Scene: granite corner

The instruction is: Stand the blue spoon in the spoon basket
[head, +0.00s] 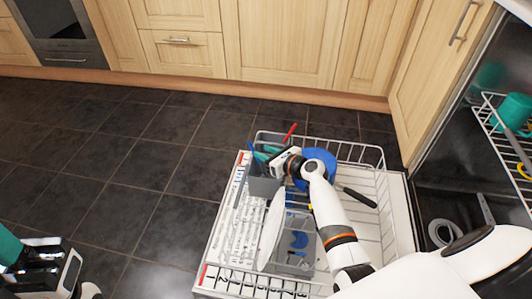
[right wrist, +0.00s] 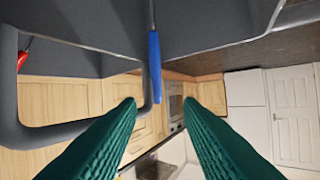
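The blue spoon shows in the right wrist view as a blue handle (right wrist: 155,66) on a thin metal shaft, against the grey wall of the spoon basket (right wrist: 205,25). The view looks inverted, so the handle seems to point up out of the basket; its lower end is hidden. My right gripper (right wrist: 160,112) is open, its green fingers apart on either side of the handle, with no clear contact. In the head view, the right gripper (head: 262,152) is over the grey basket (head: 264,185). My left gripper (head: 22,262) is at the lower left, far from the basket; its fingertips are unclear.
A red handle (head: 290,131) rises beside my right gripper. A blue round dish (head: 322,160), a white plate (head: 271,232) and a second grey container (head: 300,262) are close by. The floor at left is clear.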

